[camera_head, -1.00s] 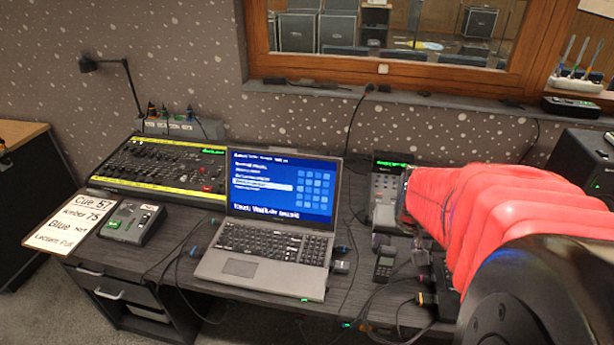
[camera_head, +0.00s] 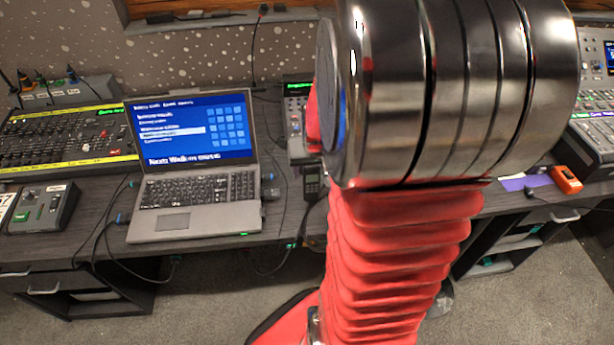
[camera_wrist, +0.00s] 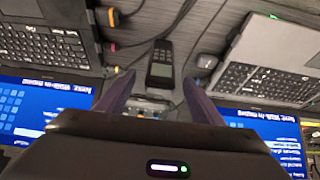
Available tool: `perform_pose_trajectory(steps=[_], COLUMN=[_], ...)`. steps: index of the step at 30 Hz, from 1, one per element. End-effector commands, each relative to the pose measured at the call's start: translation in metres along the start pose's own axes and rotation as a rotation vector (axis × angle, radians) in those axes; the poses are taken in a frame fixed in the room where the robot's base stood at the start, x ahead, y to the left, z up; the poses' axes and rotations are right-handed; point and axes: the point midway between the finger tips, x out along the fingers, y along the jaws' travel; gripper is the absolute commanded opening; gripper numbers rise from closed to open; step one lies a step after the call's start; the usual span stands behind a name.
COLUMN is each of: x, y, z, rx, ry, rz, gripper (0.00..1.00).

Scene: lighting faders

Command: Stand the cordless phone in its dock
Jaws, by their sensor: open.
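The black cordless phone (camera_wrist: 160,65) appears to lie face up on the dark desk in the wrist view, its small screen towards my gripper. In the head view the phone (camera_head: 312,182) shows beside my arm, right of the laptop. My gripper (camera_wrist: 159,80) is open, with a dark finger on each side of the phone's near end in the picture; nothing is held. I cannot tell whether the fingers touch it. A greyish object (camera_wrist: 152,104) sits between the fingers beyond the phone's screen end; I cannot tell whether it is the dock. My arm hides my gripper in the head view.
Cables (camera_wrist: 190,20) run around the phone. A small grey device (camera_wrist: 207,62) lies close by. A fader console (camera_head: 70,135) is at left.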

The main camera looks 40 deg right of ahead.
Motion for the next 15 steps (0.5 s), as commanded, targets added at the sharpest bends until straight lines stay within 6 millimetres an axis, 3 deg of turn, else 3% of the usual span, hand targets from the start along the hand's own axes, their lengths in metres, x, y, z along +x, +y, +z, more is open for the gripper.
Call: perform_pose_trajectory(steps=[10, 15], x=[0.001, 0.012], y=[0.000, 0.000], z=[0.000, 0.000], rx=[0.000, 0.000], ry=[0.000, -0.001], rz=[0.000, 0.000], gripper=[0.61, 0.61])
